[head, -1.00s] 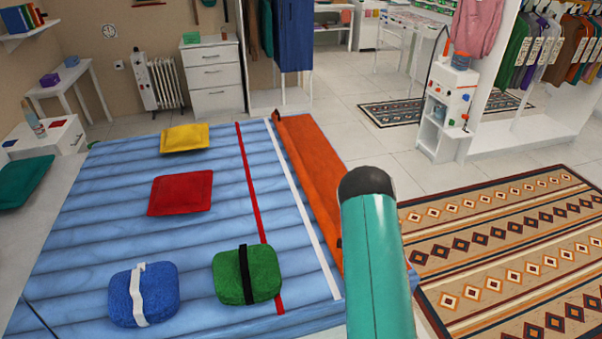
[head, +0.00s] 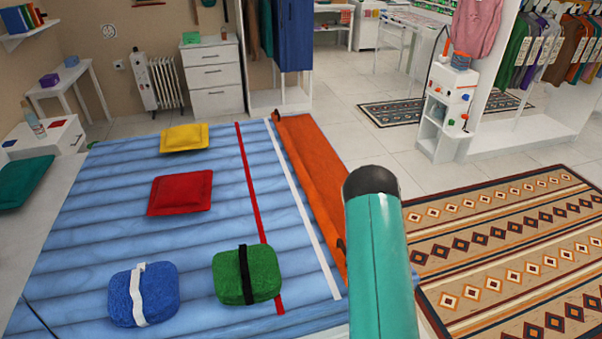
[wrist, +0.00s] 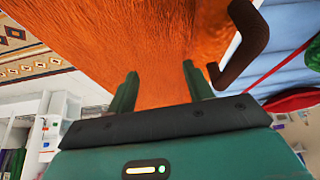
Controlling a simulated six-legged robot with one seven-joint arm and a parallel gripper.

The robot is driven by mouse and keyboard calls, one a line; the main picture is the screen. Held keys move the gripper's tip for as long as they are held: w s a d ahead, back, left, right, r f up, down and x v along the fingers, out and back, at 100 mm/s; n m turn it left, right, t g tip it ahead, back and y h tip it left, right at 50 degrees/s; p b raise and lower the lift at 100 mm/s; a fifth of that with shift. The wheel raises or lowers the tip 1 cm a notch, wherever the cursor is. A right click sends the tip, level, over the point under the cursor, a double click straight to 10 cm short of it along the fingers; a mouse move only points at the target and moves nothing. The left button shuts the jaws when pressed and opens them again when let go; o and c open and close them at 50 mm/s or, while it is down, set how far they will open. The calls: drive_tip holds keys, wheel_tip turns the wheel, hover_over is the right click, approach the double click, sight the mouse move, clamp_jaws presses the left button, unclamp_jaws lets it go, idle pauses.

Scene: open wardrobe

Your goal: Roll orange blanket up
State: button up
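The orange blanket (head: 313,165) lies as a long flat strip along the right edge of the blue striped mattress (head: 215,220). Its left edge looks raised, and dark handle-like pieces show near it. In the wrist view the blanket (wrist: 110,45) fills the upper middle, close to my gripper (wrist: 160,88). One dark brown bent handle (wrist: 245,42) shows there to the right of the fingers. My gripper's two green fingers are apart, with orange cloth showing beyond and between them. I cannot tell whether they touch it. In the head view my arm hides the blanket's near end and my gripper.
Yellow (head: 185,138) and red (head: 181,193) cushions lie on the mattress. A strapped blue bundle (head: 125,298) and a strapped green bundle (head: 262,275) sit at its near side. A patterned rug (head: 510,240) lies to the right. Tiled floor behind the mattress is open.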

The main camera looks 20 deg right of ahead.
idle(0.4)
drive_tip(key=v, duration=0.8)
idle(0.4)
drive_tip(key=s+a+r+y, duration=0.2)
drive_tip(key=a+r, duration=1)
drive_tip(key=r, duration=0.2)
drive_tip(key=s+a+r+y, duration=0.2)
drive_tip(key=a+r, duration=1)
drive_tip(key=r, duration=0.2)
drive_tip(key=s+a+r+h, duration=0.1)
drive_tip(key=s+a+r, duration=0.2)
drive_tip(key=s, duration=0.4)
drive_tip(key=s+a+r+h, duration=0.1)
drive_tip(key=s+a+r, duration=0.2)
drive_tip(key=s, duration=0.4)
drive_tip(key=s+a+r+h, duration=0.2)
drive_tip(key=s+a+r, duration=0.1)
drive_tip(key=s, duration=0.5)
drive_tip(key=shift+r, duration=0.4)
